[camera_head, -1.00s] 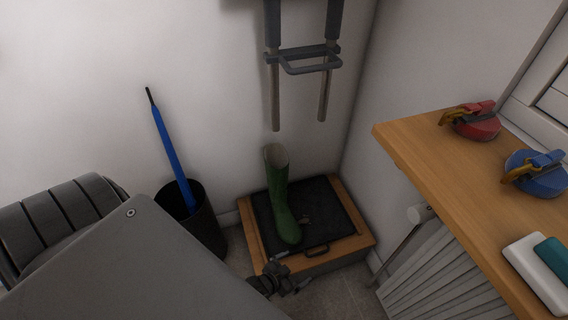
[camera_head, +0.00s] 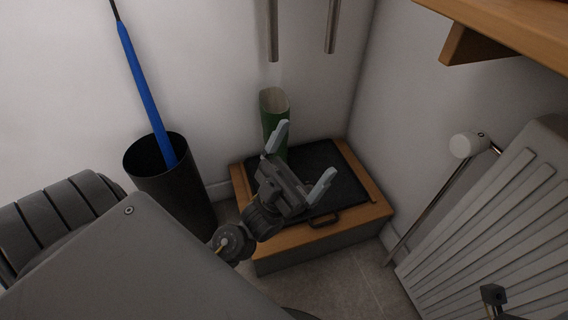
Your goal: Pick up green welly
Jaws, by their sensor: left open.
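The green welly (camera_head: 272,115) stands upright on the black tray top of the wooden boot bench (camera_head: 325,237). Its open shaft top shows, but its lower shaft and foot are hidden behind my left gripper. My left gripper (camera_head: 307,158) is open, with its two pale fingers spread apart and nothing seen between them. It is in front of the welly in the picture, over the bench. I cannot tell whether it touches the boot. A small dark part at the bottom right edge may be my right gripper, but it is too little to tell.
A black bin (camera_head: 172,192) holding a blue umbrella (camera_head: 145,92) stands left of the bench. A white radiator (camera_head: 490,215) with a valve pipe is at the right. A wooden shelf (camera_head: 510,32) juts out at the upper right. Two posts hang above the welly.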

